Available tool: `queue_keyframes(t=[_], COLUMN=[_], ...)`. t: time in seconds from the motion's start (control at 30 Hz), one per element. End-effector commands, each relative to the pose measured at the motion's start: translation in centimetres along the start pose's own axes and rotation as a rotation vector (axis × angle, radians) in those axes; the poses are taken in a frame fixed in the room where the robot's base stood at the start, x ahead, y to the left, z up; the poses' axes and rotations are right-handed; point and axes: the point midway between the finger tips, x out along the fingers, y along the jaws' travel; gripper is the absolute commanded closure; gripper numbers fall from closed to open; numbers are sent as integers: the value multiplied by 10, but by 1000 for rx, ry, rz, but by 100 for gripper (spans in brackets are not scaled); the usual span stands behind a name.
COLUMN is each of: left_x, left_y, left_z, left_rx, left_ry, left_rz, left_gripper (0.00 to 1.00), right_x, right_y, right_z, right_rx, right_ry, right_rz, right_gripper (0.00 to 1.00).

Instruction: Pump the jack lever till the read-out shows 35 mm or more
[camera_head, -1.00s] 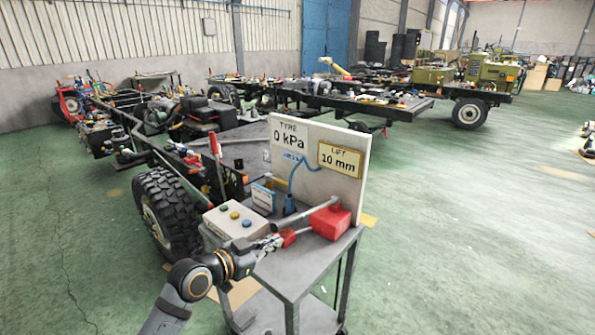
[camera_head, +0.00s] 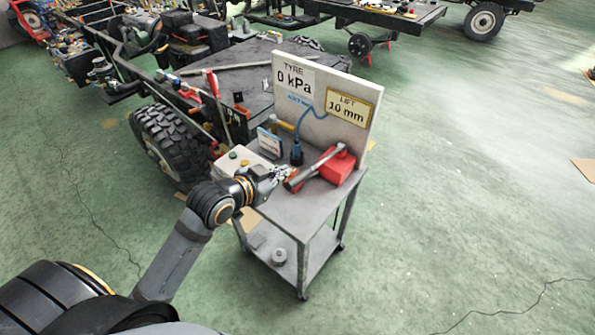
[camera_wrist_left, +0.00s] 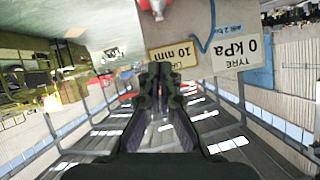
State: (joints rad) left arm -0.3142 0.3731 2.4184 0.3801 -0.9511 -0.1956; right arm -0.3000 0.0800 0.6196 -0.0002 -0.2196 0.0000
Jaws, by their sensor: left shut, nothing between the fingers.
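The red jack (camera_head: 340,168) sits on the grey cart top, at the foot of the white sign board. Its grey lever (camera_head: 316,167) slopes down to the left from the jack. The lift read-out (camera_head: 348,108) shows 10 mm; it also shows upside down in the wrist view (camera_wrist_left: 172,54). My left gripper (camera_head: 281,176) is shut and empty, close to the lever's lower end. I cannot tell whether it touches the lever. In the wrist view its closed fingers (camera_wrist_left: 165,85) point toward the scene, with no lever between them. My right gripper is out of view.
The tyre sign (camera_head: 294,79) reads 0 kPa. A blue-topped pump with a hose (camera_head: 297,153) and a small blue-white card (camera_head: 269,143) stand left of the lever. A chassis wheel (camera_head: 165,143) is beside the cart.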

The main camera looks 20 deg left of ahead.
Motion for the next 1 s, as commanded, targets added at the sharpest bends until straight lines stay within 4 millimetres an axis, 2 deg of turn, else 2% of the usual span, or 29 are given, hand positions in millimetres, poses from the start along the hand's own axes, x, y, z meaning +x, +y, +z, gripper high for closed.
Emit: queue_keyframes(t=[0.17,0.57,0.63,0.73,1.0], left_x=[17,100,102,105,108], left_y=[-1,1,1,1,0], left_z=[-1,-4,13,26,39], left_rx=[-10,-4,-1,0,-1], left_ry=[3,0,-6,-4,0], left_rz=[-2,3,3,3,1], left_gripper=[100,100,100,100,100], right_x=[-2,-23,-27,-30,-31], right_y=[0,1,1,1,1], right_z=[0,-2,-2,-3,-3], right_rx=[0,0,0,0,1], right_ry=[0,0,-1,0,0], right_rz=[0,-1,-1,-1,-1], right_gripper=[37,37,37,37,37])
